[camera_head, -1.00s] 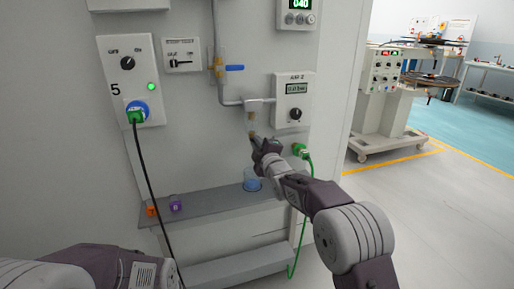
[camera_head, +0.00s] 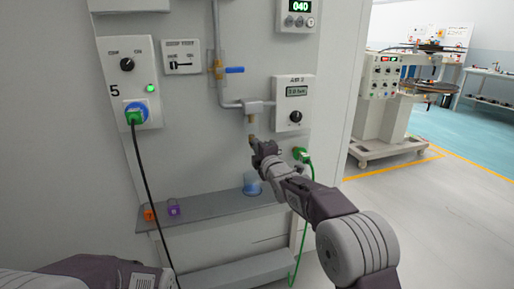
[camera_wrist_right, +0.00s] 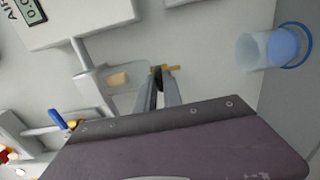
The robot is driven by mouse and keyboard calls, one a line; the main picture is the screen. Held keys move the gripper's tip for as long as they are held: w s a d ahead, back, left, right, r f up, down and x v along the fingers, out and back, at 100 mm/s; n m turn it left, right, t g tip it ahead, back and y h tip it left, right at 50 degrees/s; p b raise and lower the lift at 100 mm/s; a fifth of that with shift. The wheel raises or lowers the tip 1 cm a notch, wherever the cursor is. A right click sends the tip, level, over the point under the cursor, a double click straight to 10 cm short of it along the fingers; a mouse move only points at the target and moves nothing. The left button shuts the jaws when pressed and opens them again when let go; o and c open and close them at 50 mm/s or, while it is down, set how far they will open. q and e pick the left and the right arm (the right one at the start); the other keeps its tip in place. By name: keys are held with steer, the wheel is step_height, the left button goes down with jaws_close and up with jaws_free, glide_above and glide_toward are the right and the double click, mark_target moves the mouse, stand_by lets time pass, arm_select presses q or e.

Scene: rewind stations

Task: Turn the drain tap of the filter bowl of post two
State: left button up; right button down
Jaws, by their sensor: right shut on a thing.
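The filter bowl (camera_head: 252,119) hangs below a grey block on the pipe, on the panel's right side. It is clear, with a tan element inside, and it also shows in the right wrist view (camera_wrist_right: 123,79). The small brass drain tap (camera_wrist_right: 174,68) is at the bowl's lower end. My right gripper (camera_head: 254,140) is at the bowl's underside. In the right wrist view its fingers (camera_wrist_right: 162,74) are shut on the tap, partly hiding it. My left arm shows at the lower left, but its gripper is out of view.
A blue-handled valve (camera_head: 235,70) is on the pipe above. A gauge box (camera_head: 292,104) is right of the bowl. A blue cup (camera_head: 251,183) stands on the shelf (camera_head: 208,203) below, with orange and purple pieces at left. A green plug (camera_head: 301,154) and cable are close right.

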steer(key=shift+f, duration=0.1)
steer(key=c, duration=1.5)
jaws_free()
steer(key=p+v, duration=0.1)
steer(key=v, duration=0.8)
